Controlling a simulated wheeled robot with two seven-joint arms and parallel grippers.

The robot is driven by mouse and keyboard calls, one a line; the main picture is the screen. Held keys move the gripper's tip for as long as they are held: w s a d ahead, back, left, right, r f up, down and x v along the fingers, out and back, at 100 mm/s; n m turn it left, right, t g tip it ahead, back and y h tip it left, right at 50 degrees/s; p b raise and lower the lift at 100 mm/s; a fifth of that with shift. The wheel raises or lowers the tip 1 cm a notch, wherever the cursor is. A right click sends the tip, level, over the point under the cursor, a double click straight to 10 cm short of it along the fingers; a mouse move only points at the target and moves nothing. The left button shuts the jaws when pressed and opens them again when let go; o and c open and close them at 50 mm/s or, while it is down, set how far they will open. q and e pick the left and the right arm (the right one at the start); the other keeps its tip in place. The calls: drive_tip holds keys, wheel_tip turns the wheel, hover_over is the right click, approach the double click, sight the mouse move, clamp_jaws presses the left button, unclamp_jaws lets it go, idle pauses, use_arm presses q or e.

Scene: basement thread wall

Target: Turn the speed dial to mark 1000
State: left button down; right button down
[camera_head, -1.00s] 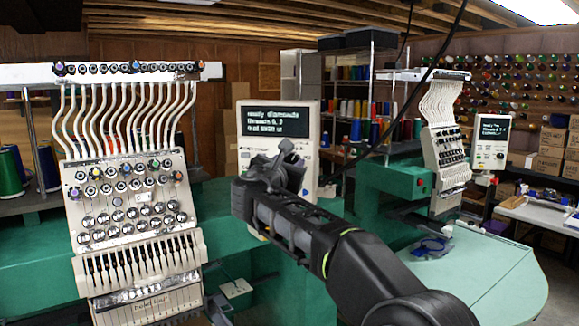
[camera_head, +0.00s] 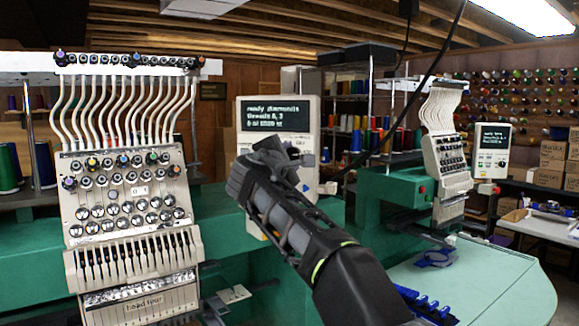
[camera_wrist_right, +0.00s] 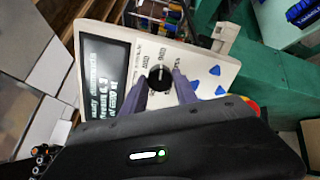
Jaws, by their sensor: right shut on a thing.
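The speed dial (camera_wrist_right: 160,77) is a round black knob with a pale line across it, on the beige control panel (camera_wrist_right: 205,58) in the right wrist view. The printed marks around it are too small to read. My right gripper (camera_wrist_right: 164,88) has a finger on each side of the dial and is shut on it. In the head view my right gripper (camera_head: 275,152) covers the dial at the lower part of the same panel (camera_head: 244,138). The panel's dark screen (camera_head: 273,117) shows lines of pale text. My left gripper is not in view.
A multi-needle embroidery head (camera_head: 125,190) stands at the left on a green machine body. A second machine (camera_head: 445,160) with its own panel (camera_head: 492,150) stands at the right. A pale green table (camera_head: 490,285) at front right carries blue items (camera_head: 425,303).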

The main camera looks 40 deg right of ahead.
drive_tip(key=m+b, duration=0.2)
drive_tip(key=m, duration=0.3)
drive_tip(key=shift+f+m+b, duration=0.15)
drive_tip(key=shift+m+b, duration=0.15)
drive_tip(key=shift+b, duration=0.05)
drive_tip(key=m+b, duration=0.1)
drive_tip(key=m, duration=0.4)
drive_tip(key=shift+b, duration=0.35)
drive_tip(key=c, duration=0.9)
unclamp_jaws()
drive_tip(key=shift+c, duration=0.2)
